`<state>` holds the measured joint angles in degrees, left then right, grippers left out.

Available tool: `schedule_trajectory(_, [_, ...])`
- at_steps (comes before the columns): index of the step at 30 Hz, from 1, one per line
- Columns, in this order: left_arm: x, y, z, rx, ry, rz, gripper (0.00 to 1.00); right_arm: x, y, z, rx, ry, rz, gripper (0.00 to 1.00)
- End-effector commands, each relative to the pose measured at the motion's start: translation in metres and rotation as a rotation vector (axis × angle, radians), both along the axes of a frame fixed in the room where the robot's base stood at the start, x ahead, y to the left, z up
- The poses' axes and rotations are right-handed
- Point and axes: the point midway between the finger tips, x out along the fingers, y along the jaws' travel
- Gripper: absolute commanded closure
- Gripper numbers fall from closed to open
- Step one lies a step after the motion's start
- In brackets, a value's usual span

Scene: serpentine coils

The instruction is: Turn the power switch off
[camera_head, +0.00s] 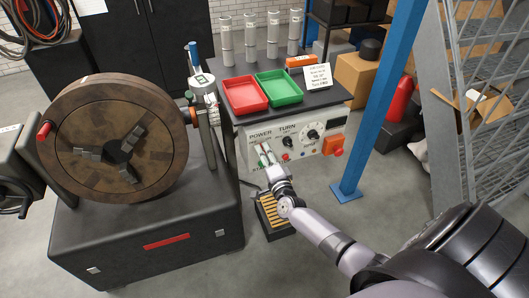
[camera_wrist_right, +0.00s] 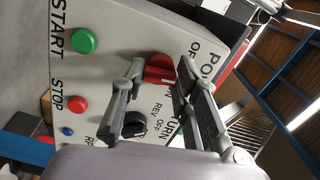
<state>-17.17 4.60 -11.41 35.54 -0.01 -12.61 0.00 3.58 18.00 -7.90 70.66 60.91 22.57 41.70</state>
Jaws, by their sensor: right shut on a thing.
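The white control panel (camera_head: 318,150) is on the front of the dark bench, with POWER and TURN labels at its top left. My right gripper (camera_head: 266,157) reaches its left part, under the POWER label, and hides the switch in the head view. In the right wrist view, the red power switch (camera_wrist_right: 158,69) sits between the two fingers of my right gripper (camera_wrist_right: 161,78), which is shut on it. An OFF label shows beside the switch, and the lettering near it is partly covered by a finger. My left gripper is not in view.
Near the switch are the black TURN knob (camera_wrist_right: 135,125), green START button (camera_wrist_right: 84,41) and red STOP button (camera_wrist_right: 77,105). A large coil wheel (camera_head: 82,150) stands left of the bench, and a blue post (camera_head: 382,100) to its right. Red and green trays (camera_head: 245,94) lie on top.

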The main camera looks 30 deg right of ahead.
Motion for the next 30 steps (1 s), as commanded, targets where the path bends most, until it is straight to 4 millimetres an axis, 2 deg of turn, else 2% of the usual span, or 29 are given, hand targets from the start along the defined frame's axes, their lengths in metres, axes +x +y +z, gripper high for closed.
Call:
schedule_trajectory(15, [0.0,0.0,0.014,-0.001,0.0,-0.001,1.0,-0.001,0.001,-0.002,-0.435,0.109,0.002,1.0])
schedule_trajectory(30, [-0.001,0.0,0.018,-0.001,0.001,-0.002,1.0,-0.001,0.001,-0.004,-0.62,0.154,0.004,1.0])
